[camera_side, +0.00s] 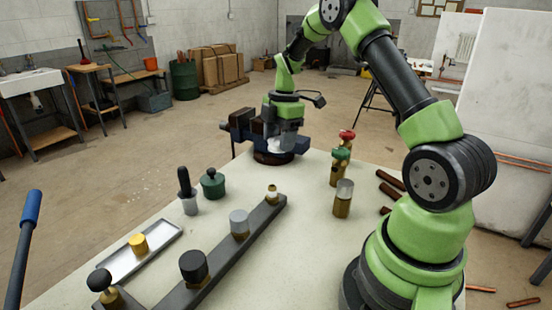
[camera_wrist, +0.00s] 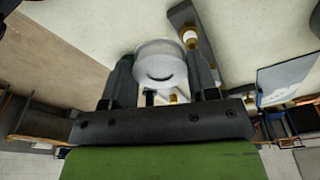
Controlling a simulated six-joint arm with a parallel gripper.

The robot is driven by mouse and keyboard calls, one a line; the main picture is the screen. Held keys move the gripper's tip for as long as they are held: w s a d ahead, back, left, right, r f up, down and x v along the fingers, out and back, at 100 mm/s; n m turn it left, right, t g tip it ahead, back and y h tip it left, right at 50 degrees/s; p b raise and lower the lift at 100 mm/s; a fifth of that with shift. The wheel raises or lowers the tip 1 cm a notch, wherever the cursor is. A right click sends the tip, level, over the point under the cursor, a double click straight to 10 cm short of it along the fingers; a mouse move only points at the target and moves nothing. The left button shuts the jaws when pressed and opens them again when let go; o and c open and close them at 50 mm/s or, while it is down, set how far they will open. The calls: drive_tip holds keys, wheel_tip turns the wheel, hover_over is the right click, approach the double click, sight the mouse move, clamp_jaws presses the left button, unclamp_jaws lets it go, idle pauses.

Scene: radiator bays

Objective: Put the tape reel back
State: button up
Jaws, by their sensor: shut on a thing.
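My gripper (camera_side: 284,135) is at the far end of the pale bench, in front of the dark vise. It is shut on a white round reel (camera_wrist: 158,66), which I take to be the tape reel. In the wrist view the reel sits between the two dark fingers, its round face partly turned to the camera. In the side view the reel (camera_side: 281,146) shows as a small white patch, partly hidden by my gripper. Whether it touches anything below cannot be told.
A dark bar (camera_side: 262,211) carries several capped fittings. A metal tray (camera_side: 117,264) holds a yellow cylinder (camera_side: 139,244). A green pot (camera_side: 212,184) and a black-topped bottle (camera_side: 188,192) stand left. The vise (camera_side: 243,128) is close.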

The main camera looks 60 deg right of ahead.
approach(227, 212)
drive_tip(key=f, duration=0.6)
drive_tip(key=shift+w+a+f, duration=0.2)
drive_tip(key=shift+a+f, duration=0.15)
drive_tip(key=shift+f, duration=0.05)
drive_tip(key=shift+f, duration=0.15)
drive_tip(key=o, duration=0.4)
